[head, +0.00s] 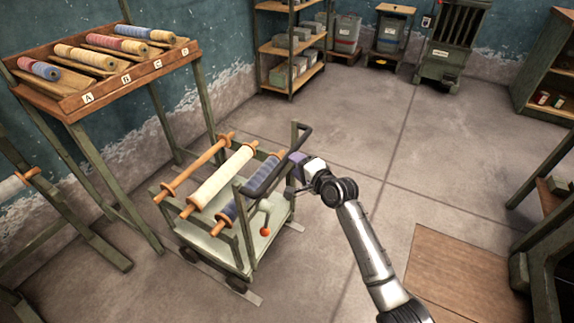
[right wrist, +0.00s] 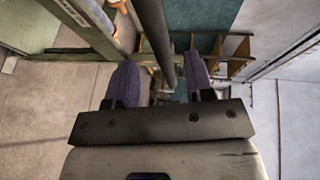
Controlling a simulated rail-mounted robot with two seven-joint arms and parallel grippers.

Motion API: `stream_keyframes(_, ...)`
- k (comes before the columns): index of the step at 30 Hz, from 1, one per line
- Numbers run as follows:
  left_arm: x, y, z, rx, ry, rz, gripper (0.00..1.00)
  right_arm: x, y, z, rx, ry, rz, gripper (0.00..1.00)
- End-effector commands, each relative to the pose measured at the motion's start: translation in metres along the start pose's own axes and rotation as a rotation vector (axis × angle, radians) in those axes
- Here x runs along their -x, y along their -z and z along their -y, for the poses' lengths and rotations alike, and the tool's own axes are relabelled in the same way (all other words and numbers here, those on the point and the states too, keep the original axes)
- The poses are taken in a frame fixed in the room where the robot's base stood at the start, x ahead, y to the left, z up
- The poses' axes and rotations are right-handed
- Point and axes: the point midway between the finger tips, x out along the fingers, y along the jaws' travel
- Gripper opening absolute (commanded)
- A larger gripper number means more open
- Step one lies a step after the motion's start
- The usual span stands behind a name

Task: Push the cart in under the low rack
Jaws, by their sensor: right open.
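The cart (head: 262,246) stands on the floor in the head view, with a green frame, a pale lower deck and several spools lying across its top. Its black push handle (head: 262,184) is on the right side. The low rack (head: 111,92) stands at the upper left on green legs, with spools on a sloped top. The cart is to the right of the rack's legs. My right gripper (head: 295,161) is at the handle. In the right wrist view the dark handle bar (right wrist: 154,38) runs between its two open purple fingers (right wrist: 163,85); contact is unclear. My left gripper is out of view.
Flat strips (head: 235,286) lie on the floor by the cart wheels. A lever with an orange knob (head: 264,231) hangs on the cart's near side. A brown board (head: 462,268) lies at the lower right. Shelves (head: 290,48) stand at the back.

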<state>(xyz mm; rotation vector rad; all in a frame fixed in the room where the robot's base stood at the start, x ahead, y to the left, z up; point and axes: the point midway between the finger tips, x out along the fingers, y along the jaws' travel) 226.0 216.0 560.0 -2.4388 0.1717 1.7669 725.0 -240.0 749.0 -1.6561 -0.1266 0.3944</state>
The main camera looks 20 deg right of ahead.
Motion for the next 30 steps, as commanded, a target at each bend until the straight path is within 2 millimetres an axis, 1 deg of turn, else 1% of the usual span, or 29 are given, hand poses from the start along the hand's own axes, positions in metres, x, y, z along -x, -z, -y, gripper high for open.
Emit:
stream_keyframes(1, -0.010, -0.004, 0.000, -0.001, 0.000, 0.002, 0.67, -0.011, -0.001, -0.004, 0.000, 0.001, 0.001, 0.48)
stream_keyframes(6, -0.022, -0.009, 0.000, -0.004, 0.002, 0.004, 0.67, -0.034, -0.001, -0.003, -0.001, 0.001, 0.001, 0.48)
stream_keyframes(12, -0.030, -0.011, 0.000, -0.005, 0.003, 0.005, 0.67, -0.048, 0.000, -0.001, -0.001, 0.000, 0.001, 0.48)
stream_keyframes(17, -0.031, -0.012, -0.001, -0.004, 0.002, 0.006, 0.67, -0.052, 0.000, 0.000, 0.000, 0.000, 0.001, 0.48)
stream_keyframes(25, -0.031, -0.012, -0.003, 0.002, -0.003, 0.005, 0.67, -0.053, 0.000, 0.001, 0.000, 0.000, 0.001, 0.48)
stream_keyframes(26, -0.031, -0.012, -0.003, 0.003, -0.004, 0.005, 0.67, -0.053, 0.000, 0.001, 0.000, 0.000, 0.001, 0.47)
stream_keyframes(30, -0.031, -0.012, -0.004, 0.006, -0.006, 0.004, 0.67, -0.053, 0.000, 0.000, 0.000, 0.000, 0.001, 0.33)
